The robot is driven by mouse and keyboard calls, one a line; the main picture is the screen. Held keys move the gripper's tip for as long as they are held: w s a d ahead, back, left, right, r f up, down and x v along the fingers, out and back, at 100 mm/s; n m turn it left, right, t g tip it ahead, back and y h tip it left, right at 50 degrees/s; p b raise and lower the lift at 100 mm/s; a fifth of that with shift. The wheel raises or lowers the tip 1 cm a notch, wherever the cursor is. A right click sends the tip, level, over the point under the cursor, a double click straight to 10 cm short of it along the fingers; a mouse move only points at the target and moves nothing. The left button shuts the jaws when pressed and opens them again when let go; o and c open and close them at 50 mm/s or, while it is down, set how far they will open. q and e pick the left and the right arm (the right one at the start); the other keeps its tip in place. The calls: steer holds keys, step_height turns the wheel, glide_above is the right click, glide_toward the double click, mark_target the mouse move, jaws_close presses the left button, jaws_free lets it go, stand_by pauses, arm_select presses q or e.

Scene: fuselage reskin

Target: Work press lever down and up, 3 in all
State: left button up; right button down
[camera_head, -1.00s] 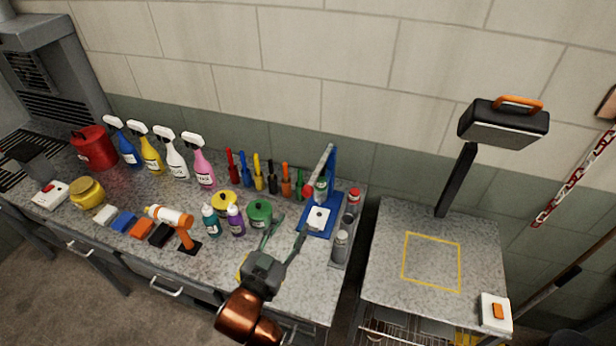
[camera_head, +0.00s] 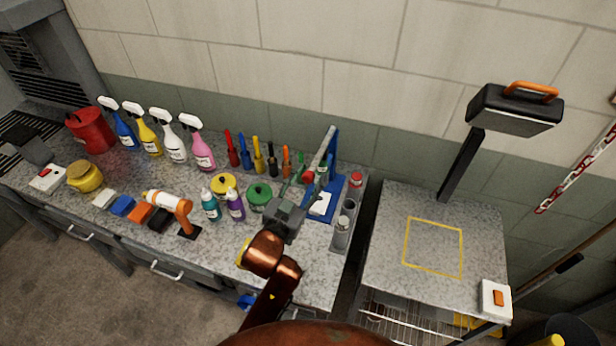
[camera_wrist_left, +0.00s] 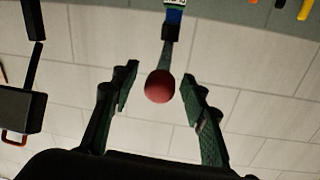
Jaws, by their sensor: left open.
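The press (camera_head: 334,165) has a blue frame and stands at the right end of the long bench. Its grey lever (camera_head: 322,152) slants down toward me and ends in a red ball knob (camera_head: 309,177). A white piece (camera_head: 320,204) lies on its blue base. My left gripper (camera_head: 299,185) is open at the knob. In the left wrist view, the red knob (camera_wrist_left: 160,87) is between the two spread fingers, with a gap on each side. The gripper body hides part of the bench in front of the press. My right gripper is out of view.
Spray bottles (camera_head: 203,148), coloured-handled tools (camera_head: 258,157) and lidded tubs (camera_head: 259,197) crowd the bench left of the press. A narrow tray (camera_head: 340,243) of small cans is close on its right. A separate table (camera_head: 390,262) with a yellow square is mostly bare.

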arm_select(q)
steer(key=c, duration=0.8)
jaws_close()
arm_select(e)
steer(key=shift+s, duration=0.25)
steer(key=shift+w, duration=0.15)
